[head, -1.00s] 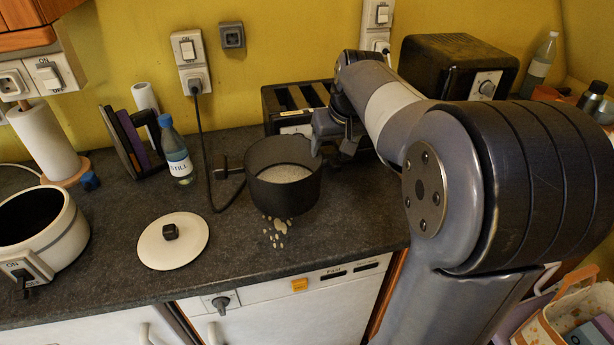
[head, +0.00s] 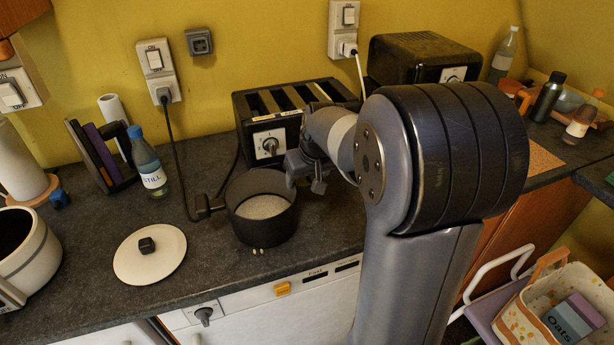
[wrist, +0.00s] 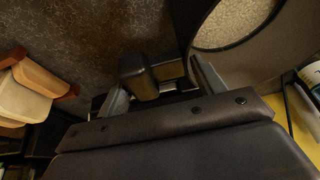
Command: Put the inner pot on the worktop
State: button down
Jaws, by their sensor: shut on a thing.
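The inner pot (head: 265,230) is a dark round pot with pale grains inside and side handles. It is upright at the worktop (head: 210,275), in front of the toaster; I cannot tell if its base touches. My gripper (head: 305,178) is at the pot's right side. In the wrist view my gripper (wrist: 160,88) is shut on a dark side handle (wrist: 142,80), and the pot's rim and grains (wrist: 230,22) show at upper right. The pot's far underside is hidden.
A white lid (head: 150,268) lies left of the pot. A white cooker (head: 30,262) stands at the far left. A bottle (head: 150,170) and the black toaster (head: 265,140) stand behind. A cable (head: 178,165) hangs behind the pot. Worktop between lid and pot is clear.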

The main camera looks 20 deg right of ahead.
jog(key=shift+c, duration=1.4)
grip_release()
jog(key=v, duration=1.2)
jog(key=x, duration=1.2)
jog(key=shift+r, duration=1.15)
